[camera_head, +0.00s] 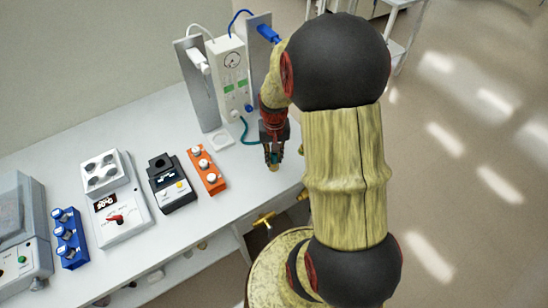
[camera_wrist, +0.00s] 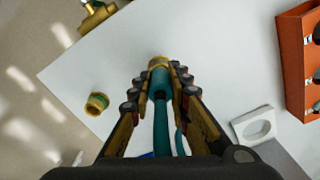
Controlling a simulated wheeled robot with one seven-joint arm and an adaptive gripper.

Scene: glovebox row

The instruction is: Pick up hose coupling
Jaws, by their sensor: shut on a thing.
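My gripper (camera_head: 273,155) is over the right end of the white bench, near its front edge. In the wrist view my gripper (camera_wrist: 160,78) is shut on the hose coupling (camera_wrist: 159,63), a teal piece with a brass-coloured end. The fingers press on both sides of it. A teal hose (camera_wrist: 161,125) runs from the coupling back toward the wrist. In the head view the coupling (camera_head: 274,166) shows just below the fingertips, and the teal hose (camera_head: 245,131) curves to the white gauge unit. I cannot tell whether the coupling touches the bench.
A brass and green fitting (camera_wrist: 97,103) stands beside the gripper near the bench edge. A brass valve (camera_head: 264,220) juts out at the bench front. An orange block with white knobs (camera_head: 207,170), a white square ring (camera_head: 221,140) and the gauge unit (camera_head: 233,75) stand nearby.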

